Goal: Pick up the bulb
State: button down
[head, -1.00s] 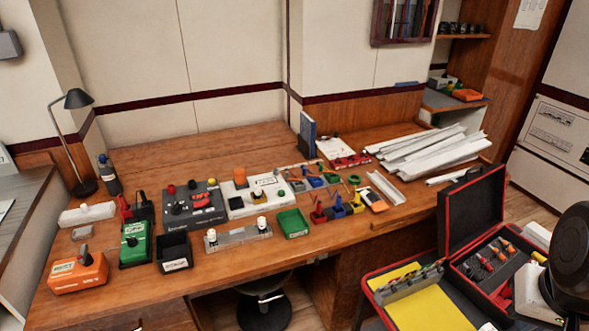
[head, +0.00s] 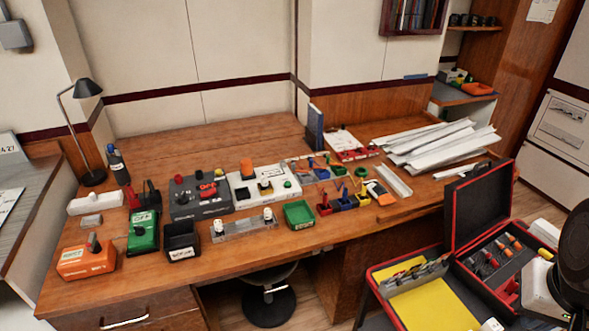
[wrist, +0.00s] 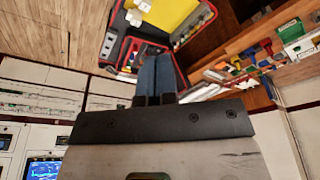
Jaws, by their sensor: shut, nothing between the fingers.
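In the head view, a grey holder strip (head: 243,228) lies near the front edge of the desk. Two small white bulb-like pieces stand on it, a left one (head: 218,228) and a right one (head: 268,215). They are too small to tell exactly what they are. My gripper (wrist: 152,52) shows in the wrist view with its two blue-grey fingers together and nothing between them. It is away from the strip, over the side by the open tool case (wrist: 133,50). No bulb can be made out in the wrist view.
The desk (head: 210,140) is crowded along its front with an orange box (head: 85,260), a green meter (head: 143,230), a black bin (head: 182,240) and a green tray (head: 298,214). White trunking (head: 440,145) lies at the right. The desk's back left is clear.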

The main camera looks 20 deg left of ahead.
jog(key=c, duration=1.8)
grip_release()
jog(key=o, duration=1)
